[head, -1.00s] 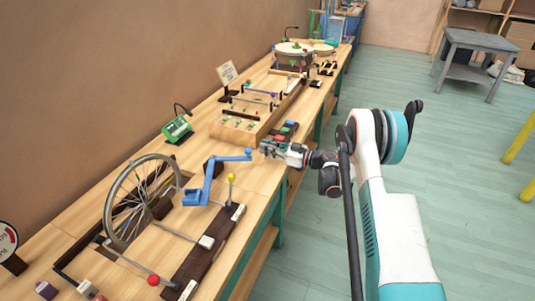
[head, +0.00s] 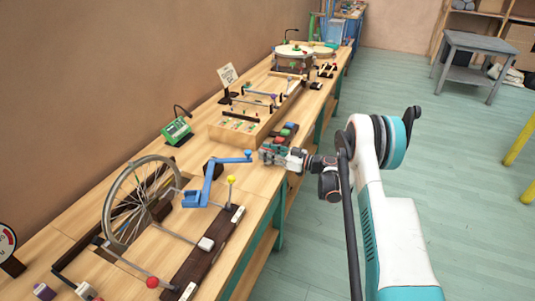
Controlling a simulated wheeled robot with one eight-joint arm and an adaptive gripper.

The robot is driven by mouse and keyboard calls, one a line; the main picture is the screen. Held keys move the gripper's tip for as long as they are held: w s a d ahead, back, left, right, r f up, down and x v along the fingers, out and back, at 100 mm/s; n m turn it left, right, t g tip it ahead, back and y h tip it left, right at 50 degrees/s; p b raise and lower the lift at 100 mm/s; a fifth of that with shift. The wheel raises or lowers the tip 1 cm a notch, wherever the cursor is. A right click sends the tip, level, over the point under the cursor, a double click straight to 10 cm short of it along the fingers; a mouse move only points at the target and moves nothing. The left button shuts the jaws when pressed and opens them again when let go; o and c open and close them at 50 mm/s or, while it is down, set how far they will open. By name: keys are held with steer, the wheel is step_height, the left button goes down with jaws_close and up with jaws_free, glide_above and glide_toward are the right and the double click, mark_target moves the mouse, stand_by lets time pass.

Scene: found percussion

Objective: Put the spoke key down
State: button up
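My gripper (head: 267,154) is over the front edge of the bench, just beyond the blue crank handle's end. I see it from behind and the side, small, so its fingertips do not show clearly. I cannot make out the spoke key; anything between the fingers is hidden or too small to tell. A dark strip with several coloured blocks (head: 286,132) lies on the bench just beyond the gripper.
A spoked wheel (head: 140,200) stands at the left, with a blue crank (head: 207,185) beside it. A yellow-knobbed lever (head: 231,181) rises nearby. A wooden tray (head: 234,130) and a green device (head: 177,130) stand farther back. Bare bench (head: 255,181) lies between crank and front edge.

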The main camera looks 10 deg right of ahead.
steer(key=p+v, duration=0.3)
steer(key=v, duration=0.9)
steer(key=shift+p, duration=0.4)
steer(key=shift+c, duration=0.5)
jaws_close()
